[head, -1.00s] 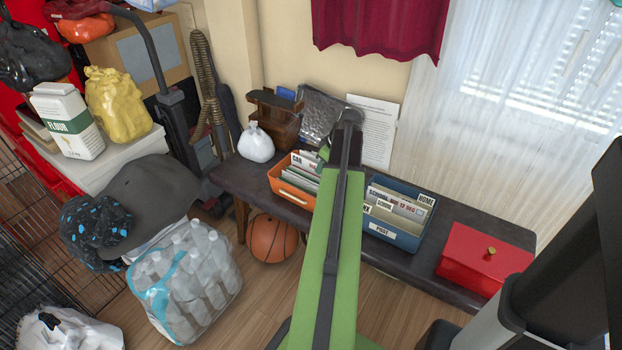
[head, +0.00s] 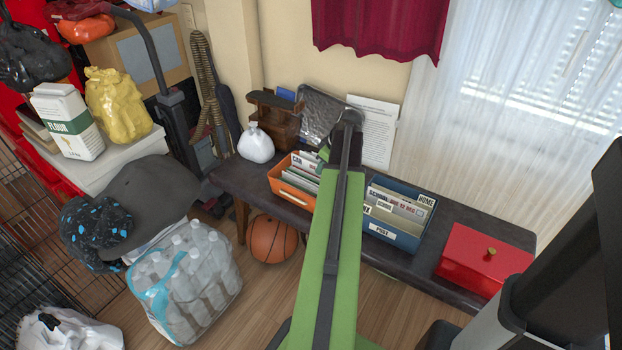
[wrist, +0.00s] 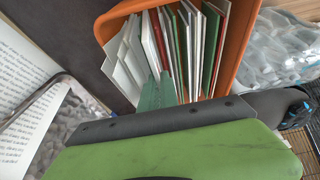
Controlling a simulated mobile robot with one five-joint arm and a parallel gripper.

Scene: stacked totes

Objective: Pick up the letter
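The letter (head: 379,133) is a white sheet of printed text leaning against the wall at the back of the dark bench. It also fills the left of the wrist view (wrist: 25,85), with a thin curved dark rod crossing in front of it. My green arm reaches up to the bench just left of the letter. My gripper (head: 324,154) is mostly hidden behind the arm, near the orange file box.
The orange file box (head: 290,194) and the blue file box (head: 391,231) stand in front of the letter, either side of my arm. A grey plastic mailer (head: 318,112) is left of the letter. A red box (head: 482,262) and the bench (head: 225,178) edge are nearby.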

